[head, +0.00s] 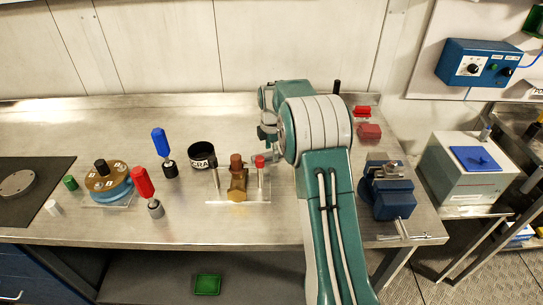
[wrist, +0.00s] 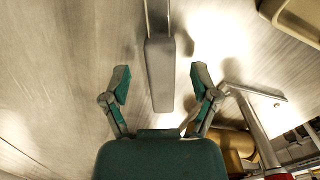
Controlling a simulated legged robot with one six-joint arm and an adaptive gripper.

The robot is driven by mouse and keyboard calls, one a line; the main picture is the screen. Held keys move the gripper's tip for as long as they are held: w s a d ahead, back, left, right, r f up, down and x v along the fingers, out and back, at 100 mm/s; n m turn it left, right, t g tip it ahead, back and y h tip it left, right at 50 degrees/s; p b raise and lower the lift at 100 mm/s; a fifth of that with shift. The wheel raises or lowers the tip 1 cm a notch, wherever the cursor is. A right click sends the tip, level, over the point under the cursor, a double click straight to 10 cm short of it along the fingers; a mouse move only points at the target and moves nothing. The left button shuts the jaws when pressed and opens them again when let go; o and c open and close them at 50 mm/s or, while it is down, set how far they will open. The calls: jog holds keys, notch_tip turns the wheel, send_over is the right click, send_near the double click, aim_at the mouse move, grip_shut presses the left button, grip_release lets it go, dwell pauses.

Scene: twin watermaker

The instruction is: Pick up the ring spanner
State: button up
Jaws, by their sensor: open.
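My gripper (head: 268,118) is over the back middle of the steel bench in the head view. In the wrist view its two green fingers (wrist: 160,85) are spread apart with nothing clamped. Between them is a grey bar (wrist: 160,75) with a thick blunt near end and a thinner shaft running out of the top of the picture. It may be the ring spanner, but no ring end shows, so I cannot be sure. It appears apart from both fingers. In the head view I cannot make out a spanner; my arm hides part of the bench.
A brass fitting (head: 237,188) stands on a clear plate between upright rods. A black cup (head: 201,156), a blue-handled tool (head: 160,143) and a red-handled tool (head: 145,185) stand to the left. A blue vise (head: 390,195) and red blocks (head: 369,131) are right of my arm.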

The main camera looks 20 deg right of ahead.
jog(key=shift+f, duration=0.35)
grip_shut()
jog(key=shift+r, duration=0.1)
jog(key=shift+r, duration=0.25)
notch_tip(320, 180, up, 2)
jog(key=shift+r, duration=0.2)
jog(key=s+d+r, duration=0.7)
jog(key=s+r, duration=0.3)
jog(key=s, duration=0.2)
